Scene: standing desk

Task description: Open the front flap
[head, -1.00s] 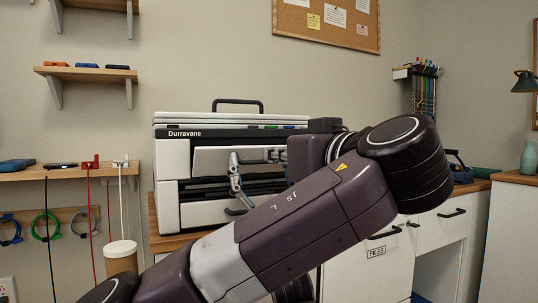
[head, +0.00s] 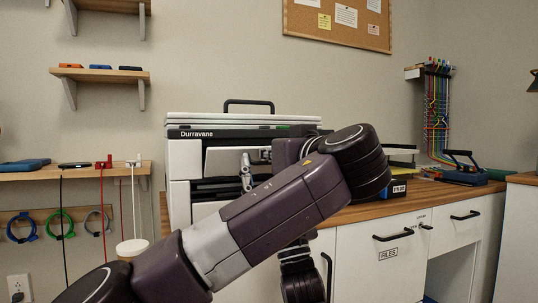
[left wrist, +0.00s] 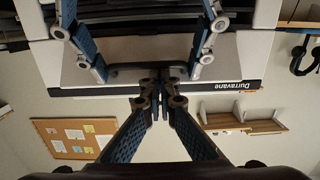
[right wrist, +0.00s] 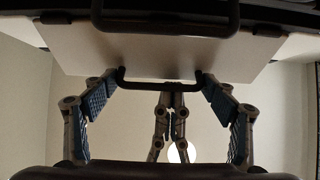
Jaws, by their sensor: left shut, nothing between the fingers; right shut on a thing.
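The white printer marked Durravane (head: 195,185) stands on the wooden desk. Its pale front flap (head: 222,160) is in the upper front, partly behind my left arm; how far it is tilted I cannot tell. The flap's dark bar handle shows in the right wrist view (right wrist: 150,87). My right gripper (right wrist: 162,82) is shut on this handle, one finger at each end. My left gripper (left wrist: 160,88) is shut and empty, close to the middle of the handle; touching or apart is unclear. It also shows in the right wrist view (right wrist: 170,122).
My left arm crosses the head view in front of the printer. A black carry handle (head: 248,103) stands on the printer's top. A cabinet labelled FILES (head: 372,262) is at right. Shelves (head: 108,76) and hung cables are at left. The desk right of the printer has some free room.

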